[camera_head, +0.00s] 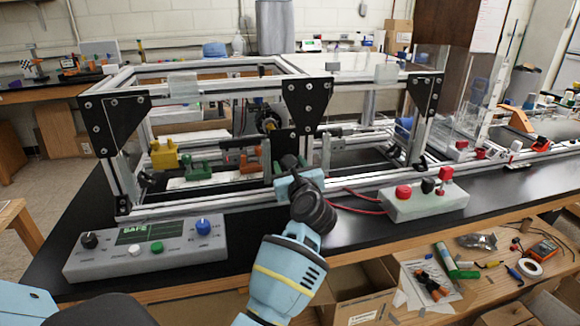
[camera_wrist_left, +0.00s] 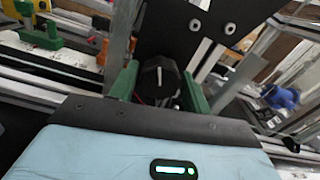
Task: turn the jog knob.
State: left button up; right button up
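A black knob (camera_wrist_left: 160,76) with a white pointer line shows in the left wrist view, in front of a black bolted plate (camera_wrist_left: 198,22). My left gripper (camera_wrist_left: 160,90) has its two green fingers on either side of this knob, apart, with narrow gaps seeming to show. Firm contact cannot be made out. A grey control box (camera_head: 180,262) at the front left carries another black knob (camera_head: 89,240) and a blue knob (camera_head: 203,226). My right gripper is out of view.
The aluminium extrusion frame (camera_head: 165,211) stands on the black bench (camera_head: 370,240). A pale box (camera_head: 425,207) with red buttons sits right of my arm, with red cables beside it. Yellow (camera_head: 163,155) and green (camera_head: 198,170) parts are inside the frame.

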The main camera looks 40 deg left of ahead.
pick_arm(q)
jog(key=shift+s+d, duration=0.1)
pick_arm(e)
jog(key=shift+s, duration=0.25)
pick_arm(q)
jog(key=v, duration=0.7)
jog(key=shift+s+d+b, duration=0.15)
jog(key=shift+s+b, duration=0.05)
jog(key=shift+b, duration=0.1)
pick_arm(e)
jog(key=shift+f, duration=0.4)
